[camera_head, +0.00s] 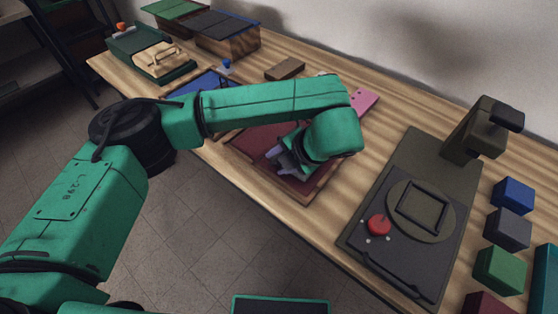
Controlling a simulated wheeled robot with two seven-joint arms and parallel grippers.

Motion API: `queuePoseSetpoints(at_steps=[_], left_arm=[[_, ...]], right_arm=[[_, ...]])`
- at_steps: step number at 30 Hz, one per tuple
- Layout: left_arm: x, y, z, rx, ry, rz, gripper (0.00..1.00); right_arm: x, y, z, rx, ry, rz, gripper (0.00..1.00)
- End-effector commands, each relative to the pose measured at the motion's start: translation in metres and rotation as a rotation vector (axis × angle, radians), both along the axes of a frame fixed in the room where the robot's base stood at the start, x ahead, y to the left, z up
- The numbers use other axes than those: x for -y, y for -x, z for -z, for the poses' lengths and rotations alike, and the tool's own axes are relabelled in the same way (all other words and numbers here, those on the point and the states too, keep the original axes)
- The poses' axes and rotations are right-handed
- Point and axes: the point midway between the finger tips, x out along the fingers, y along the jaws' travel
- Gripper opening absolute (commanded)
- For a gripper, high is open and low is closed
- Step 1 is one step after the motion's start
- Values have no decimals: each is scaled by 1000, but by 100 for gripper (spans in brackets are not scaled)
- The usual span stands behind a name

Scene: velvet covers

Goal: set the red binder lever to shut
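A dark red binder-like flat thing (316,181) lies at the front edge of the wooden table, in the middle of the head view. My green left arm reaches across it from the left. My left gripper (279,156) is low over the red binder, with its grey-purple fingers pointing left and down. Whether the fingers touch anything is unclear, and so is the gap between them. The binder's lever cannot be made out; the gripper and forearm cover part of the binder. My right gripper is not in view.
A dark machine (390,260) with a red knob (378,225) and a raised head stands right. Blue (513,194), grey, green and dark red blocks line its right side. A blue flat thing (203,84) lies behind my arm. A pink piece (365,100) and boxes (228,38) are farther back.

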Motion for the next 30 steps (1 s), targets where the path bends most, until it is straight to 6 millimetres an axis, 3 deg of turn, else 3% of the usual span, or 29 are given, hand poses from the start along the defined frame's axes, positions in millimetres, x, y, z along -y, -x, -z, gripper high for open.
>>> queuePoseSetpoints(at_steps=[13, 17, 23, 25, 30], left_arm=[[0, 2, 1, -17, 9, 3, 54], [-3, 1, -7, -66, 71, 0, 54], [-13, -5, -17, -219, 285, -8, 54], [-8, -5, -20, -225, 308, 5, 54], [-1, 0, -57, -221, 305, 7, 54]], right_arm=[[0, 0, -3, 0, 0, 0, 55], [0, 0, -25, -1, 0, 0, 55], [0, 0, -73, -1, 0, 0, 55], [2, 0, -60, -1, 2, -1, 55], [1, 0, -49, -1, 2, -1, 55]])
